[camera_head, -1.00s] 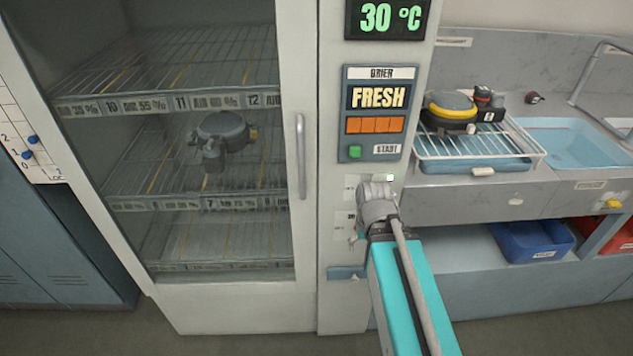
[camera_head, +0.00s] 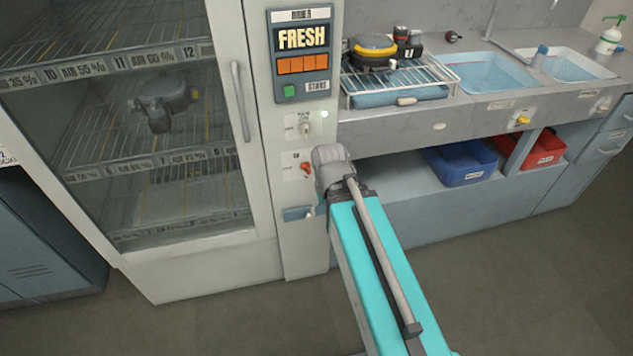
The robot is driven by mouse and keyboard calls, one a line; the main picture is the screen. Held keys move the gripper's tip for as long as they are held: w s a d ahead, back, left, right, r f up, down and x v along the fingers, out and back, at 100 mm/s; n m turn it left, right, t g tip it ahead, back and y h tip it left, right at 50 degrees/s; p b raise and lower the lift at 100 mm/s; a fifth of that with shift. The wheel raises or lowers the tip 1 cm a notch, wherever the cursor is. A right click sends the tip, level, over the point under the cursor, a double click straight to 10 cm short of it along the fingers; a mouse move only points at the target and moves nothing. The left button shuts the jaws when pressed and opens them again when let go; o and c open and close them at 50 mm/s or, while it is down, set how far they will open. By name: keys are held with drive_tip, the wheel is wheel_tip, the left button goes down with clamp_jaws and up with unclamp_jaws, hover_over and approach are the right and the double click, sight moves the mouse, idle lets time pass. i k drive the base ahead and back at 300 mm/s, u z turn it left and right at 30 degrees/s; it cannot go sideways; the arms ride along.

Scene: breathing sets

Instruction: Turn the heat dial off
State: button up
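A small orange-red dial (camera_head: 305,168) sits on a pale plate low on the cabinet's control column. A pale knob (camera_head: 305,128) sits on another plate just above it. The plates' labels are too small to read, so I cannot tell for sure which is the heat dial. The grey wrist end of my arm, with my gripper (camera_head: 331,168), is just right of the orange-red dial in the picture. My fingers are hidden behind the wrist, so their opening and any contact do not show.
The glass-doored drying cabinet (camera_head: 222,246) stands left, with a vertical handle (camera_head: 240,101). A panel reading FRESH (camera_head: 302,56) is above the knobs. A blue lever-like part (camera_head: 297,213) is below them. The sink counter (camera_head: 440,128) is right, with blue (camera_head: 460,163) and red bins beneath.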

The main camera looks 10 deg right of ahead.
sight(306, 166)
drive_tip(key=u, duration=0.3)
drive_tip(key=k, duration=0.85)
drive_tip(key=u, duration=0.35)
drive_tip(key=i, duration=0.5)
drive_tip(key=z, duration=0.05)
